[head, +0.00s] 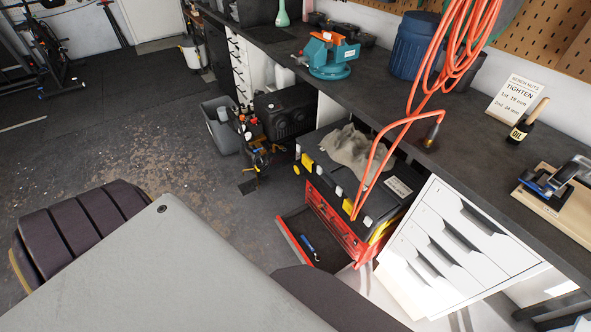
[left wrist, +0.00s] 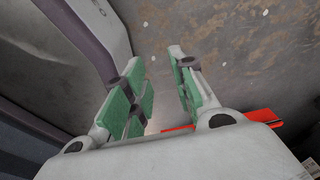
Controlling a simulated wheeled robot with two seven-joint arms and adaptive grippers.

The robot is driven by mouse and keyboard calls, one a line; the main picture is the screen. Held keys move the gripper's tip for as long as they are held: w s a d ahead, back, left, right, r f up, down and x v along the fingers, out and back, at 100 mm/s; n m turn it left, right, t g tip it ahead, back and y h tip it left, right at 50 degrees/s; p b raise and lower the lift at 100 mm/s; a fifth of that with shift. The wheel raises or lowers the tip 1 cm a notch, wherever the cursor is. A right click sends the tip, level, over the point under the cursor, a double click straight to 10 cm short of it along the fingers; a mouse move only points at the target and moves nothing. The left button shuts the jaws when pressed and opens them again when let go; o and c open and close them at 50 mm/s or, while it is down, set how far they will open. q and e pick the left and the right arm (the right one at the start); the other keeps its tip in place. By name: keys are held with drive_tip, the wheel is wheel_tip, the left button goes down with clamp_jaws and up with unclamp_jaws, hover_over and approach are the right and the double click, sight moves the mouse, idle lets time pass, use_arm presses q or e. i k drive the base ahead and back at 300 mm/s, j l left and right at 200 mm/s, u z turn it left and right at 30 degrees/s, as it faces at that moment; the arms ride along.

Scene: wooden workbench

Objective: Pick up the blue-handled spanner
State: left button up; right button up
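The blue-handled spanner (head: 308,244) lies in the open drawer (head: 291,243) of the red tool chest (head: 336,222) in the head view. The drawer is low and close to the floor, with its inside dark. My left gripper (left wrist: 157,62) shows in the left wrist view with its two green-padded fingers apart and nothing between them. A red edge (left wrist: 262,116) shows beyond its right finger; I cannot tell for sure which part of the chest it is. The spanner is not seen in the left wrist view. My right gripper is in neither view.
A grey cloth (head: 348,147) lies on the chest, and an orange hose (head: 375,150) hangs down from the workbench (head: 420,118) over it. White drawers (head: 455,235) stand to the right. A tool caddy (head: 257,150) stands on the floor behind.

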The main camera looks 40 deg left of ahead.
sight(305, 242)
drive_tip(key=u, duration=1)
drive_tip(key=i+j+z, duration=0.1)
drive_tip(key=z, duration=0.25)
drive_tip(key=i+j+z, duration=0.15)
drive_tip(key=z, duration=0.25)
drive_tip(key=i+j+z, duration=0.1)
drive_tip(key=z, duration=0.25)
